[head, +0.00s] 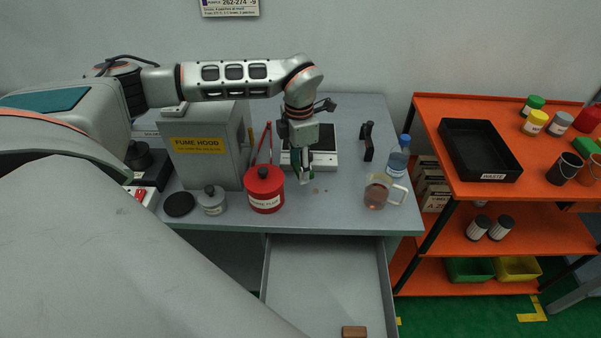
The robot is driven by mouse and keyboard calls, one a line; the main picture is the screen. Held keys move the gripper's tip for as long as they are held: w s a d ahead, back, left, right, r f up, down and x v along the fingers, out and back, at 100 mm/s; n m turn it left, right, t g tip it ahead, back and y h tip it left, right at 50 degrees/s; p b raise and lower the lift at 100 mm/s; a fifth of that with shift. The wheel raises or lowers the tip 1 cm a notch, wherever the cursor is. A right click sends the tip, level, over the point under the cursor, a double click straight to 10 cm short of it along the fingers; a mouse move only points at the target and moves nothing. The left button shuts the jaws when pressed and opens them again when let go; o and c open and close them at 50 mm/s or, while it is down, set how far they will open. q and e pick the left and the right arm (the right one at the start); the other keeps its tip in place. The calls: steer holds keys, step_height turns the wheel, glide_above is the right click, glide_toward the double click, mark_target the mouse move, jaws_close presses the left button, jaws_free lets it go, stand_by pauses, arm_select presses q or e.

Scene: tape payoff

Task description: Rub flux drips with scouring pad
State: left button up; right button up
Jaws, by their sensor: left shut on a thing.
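My left gripper (304,178) points down over the front middle of the grey bench (340,217). It is shut on a thin dark green thing (296,165), which looks like the scouring pad and is mostly hidden by the fingers. Small brownish spots (317,190), likely flux drips, show on the bench just right of the fingertips. I cannot tell whether the pad touches the bench. My right gripper is not in view.
A red can (264,189) stands close left of the gripper, and a glass jug (377,194) of brownish liquid stands right. An open drawer (325,275) juts out below, holding a brown block (354,331). An orange shelf (440,112) stands right.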

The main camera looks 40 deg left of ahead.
arm_select(q)
steer(key=shift+r, duration=1.7)
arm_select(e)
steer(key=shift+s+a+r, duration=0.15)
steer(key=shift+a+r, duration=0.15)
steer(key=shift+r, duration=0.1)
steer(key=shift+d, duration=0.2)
